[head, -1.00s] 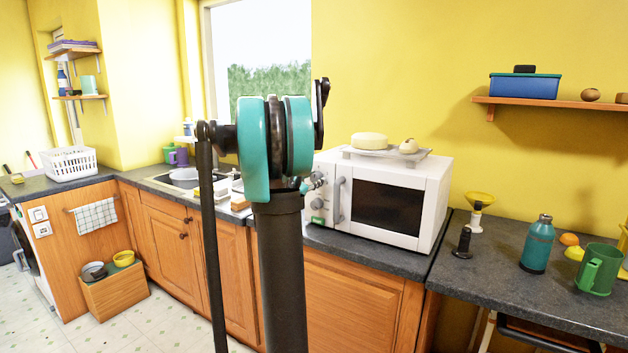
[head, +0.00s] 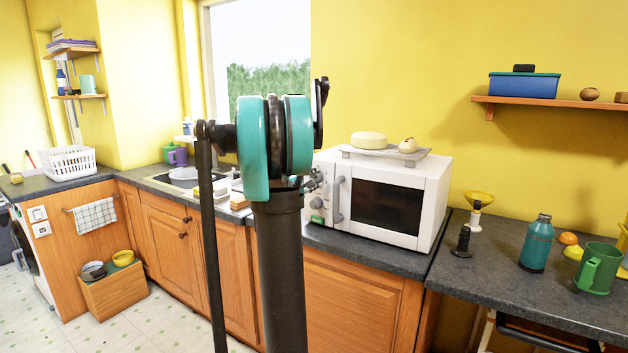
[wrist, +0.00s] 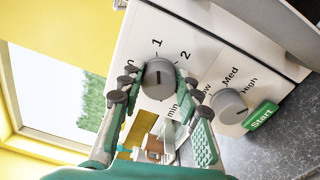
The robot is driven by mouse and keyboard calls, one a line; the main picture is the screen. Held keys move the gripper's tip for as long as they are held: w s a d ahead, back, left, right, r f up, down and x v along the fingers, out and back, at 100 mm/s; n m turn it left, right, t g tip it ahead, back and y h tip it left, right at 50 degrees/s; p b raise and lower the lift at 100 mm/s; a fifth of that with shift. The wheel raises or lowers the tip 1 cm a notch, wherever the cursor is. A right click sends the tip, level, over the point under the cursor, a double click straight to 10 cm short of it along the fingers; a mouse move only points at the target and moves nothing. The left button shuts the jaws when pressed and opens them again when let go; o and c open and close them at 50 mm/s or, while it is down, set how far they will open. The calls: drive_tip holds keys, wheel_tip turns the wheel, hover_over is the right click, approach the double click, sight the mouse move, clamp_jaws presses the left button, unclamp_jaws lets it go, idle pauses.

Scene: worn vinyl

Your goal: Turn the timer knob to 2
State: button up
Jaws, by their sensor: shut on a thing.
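The white microwave (head: 395,200) stands on the counter in the head view. In the wrist view its panel shows the grey timer knob (wrist: 158,72), with a dark pointer line and the marks 1 and 2 printed around its far side. The pointer line lies nearly along the direction of the 1, but I cannot tell which end is the pointing one. My gripper (wrist: 159,86) has its green fingers on either side of the timer knob and is shut on it. In the head view my arm hides most of the gripper.
A second grey knob (wrist: 229,106), marked Med and High, sits close beside the right finger. A green Start button (wrist: 262,116) is beyond it. A tray (head: 362,153) with food-like items rests on the microwave. A teal bottle (head: 537,243) and green mug (head: 597,268) stand further right.

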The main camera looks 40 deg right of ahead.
drive_tip(key=m, duration=0.5)
drive_tip(key=shift+f+m, duration=0.15)
drive_tip(key=shift+m, duration=0.15)
drive_tip(key=m, duration=0.5)
drive_tip(key=shift+f, duration=0.1)
drive_tip(key=shift+m, duration=0.4)
drive_tip(key=o, duration=1.2)
drive_tip(key=shift+c, duration=0.2)
drive_tip(key=v, duration=1.2)
drive_tip(key=shift+f, duration=0.1)
